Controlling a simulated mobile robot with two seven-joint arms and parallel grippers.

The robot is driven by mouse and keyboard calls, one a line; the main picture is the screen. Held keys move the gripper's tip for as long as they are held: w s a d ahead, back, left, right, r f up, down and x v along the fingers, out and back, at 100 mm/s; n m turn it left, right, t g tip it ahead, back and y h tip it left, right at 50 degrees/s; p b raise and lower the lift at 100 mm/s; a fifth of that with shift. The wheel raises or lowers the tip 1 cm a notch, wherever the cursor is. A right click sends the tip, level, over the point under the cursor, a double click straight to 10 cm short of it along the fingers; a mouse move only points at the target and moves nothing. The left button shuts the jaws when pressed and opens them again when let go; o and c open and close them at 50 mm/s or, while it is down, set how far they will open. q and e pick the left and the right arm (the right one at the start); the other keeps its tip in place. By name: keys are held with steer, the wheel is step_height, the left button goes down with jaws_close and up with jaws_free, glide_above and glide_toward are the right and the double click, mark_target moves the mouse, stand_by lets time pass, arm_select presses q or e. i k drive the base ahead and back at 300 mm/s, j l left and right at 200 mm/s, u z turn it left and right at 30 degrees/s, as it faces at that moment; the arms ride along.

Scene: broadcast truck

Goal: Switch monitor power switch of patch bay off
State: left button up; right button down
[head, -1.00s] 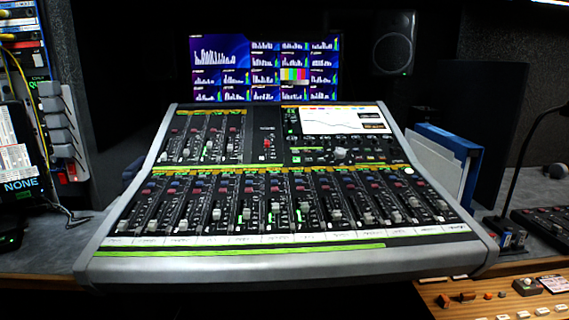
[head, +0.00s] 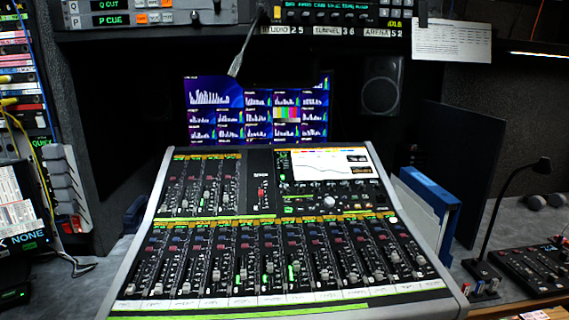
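Neither of my grippers is in the head view. I cannot make out for sure which unit is the patch bay or where its monitor power switch is. A rack with colored strips and yellow cables (head: 12,102) stands at the left edge and may be it. Overhead, a grey unit labelled Q CUT and P CUE (head: 150,14) sits at the top left. A dark unit with a green display (head: 335,14) sits at the top middle, above labels reading STUDIO, TUNNEL and ARENA. The switch's position cannot be told.
A large mixing console (head: 270,225) fills the middle. A multi-picture screen (head: 257,110) and a speaker (head: 381,95) are behind it. Blue and white binders (head: 428,203) stand at its right. A gooseneck lamp or microphone (head: 507,205) and a small control panel (head: 540,265) are farther right.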

mark_target(66, 226)
steer(key=u, duration=1.5)
steer(key=i+j+z, duration=0.15)
steer(key=i, duration=0.2)
steer(key=i+j+z, duration=0.15)
steer(key=i+j+u, duration=0.2)
steer(key=u, duration=0.25)
